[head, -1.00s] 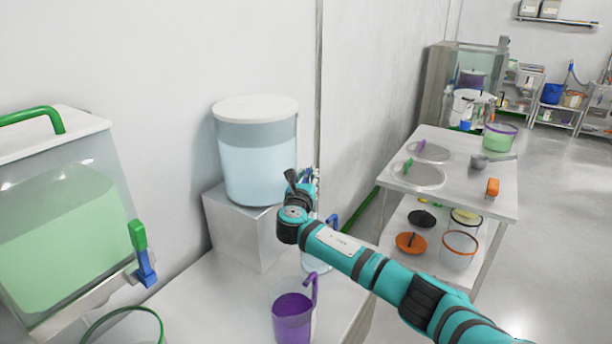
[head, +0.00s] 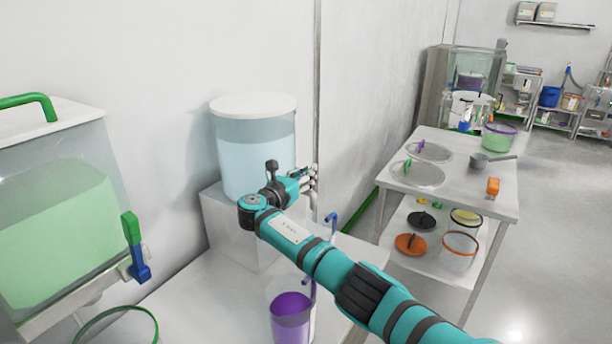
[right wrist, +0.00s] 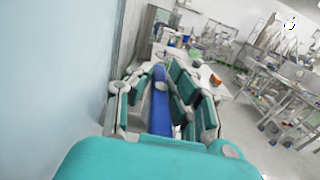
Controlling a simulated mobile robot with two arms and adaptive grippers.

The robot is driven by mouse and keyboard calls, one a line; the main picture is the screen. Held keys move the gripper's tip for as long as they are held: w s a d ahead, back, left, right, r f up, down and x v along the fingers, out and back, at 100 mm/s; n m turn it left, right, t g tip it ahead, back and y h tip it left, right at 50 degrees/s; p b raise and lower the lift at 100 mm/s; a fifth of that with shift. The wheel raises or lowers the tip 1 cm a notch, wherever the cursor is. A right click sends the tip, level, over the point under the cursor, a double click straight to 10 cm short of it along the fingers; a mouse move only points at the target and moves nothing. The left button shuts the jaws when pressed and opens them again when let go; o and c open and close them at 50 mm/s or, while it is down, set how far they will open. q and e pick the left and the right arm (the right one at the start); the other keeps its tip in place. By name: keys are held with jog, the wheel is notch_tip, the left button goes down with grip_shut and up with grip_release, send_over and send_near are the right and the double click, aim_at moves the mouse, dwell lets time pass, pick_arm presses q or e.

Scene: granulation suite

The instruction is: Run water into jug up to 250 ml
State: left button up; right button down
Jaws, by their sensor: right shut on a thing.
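A round clear tank (head: 255,165) with a white lid and pale blue water stands on a steel block on the bench. My right gripper (head: 308,178) is at the tank's right side. In the right wrist view its fingers are shut on a long blue lever (right wrist: 160,98), which looks like the tank's tap lever. The tap body is hidden behind the gripper. A blue jug handle (head: 331,222) shows just above my right forearm, below the gripper. The jug's body is mostly hidden by the arm, so its water level cannot be read. My left gripper is out of view.
A tank of green liquid (head: 60,215) with a green and blue tap is at left. A steel cart (head: 455,185) stands at right, with open floor beyond.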

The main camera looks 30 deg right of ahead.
jog(key=c, duration=1.5)
grip_release()
jog(key=v, duration=1.2)
jog(key=shift+f, duration=0.1)
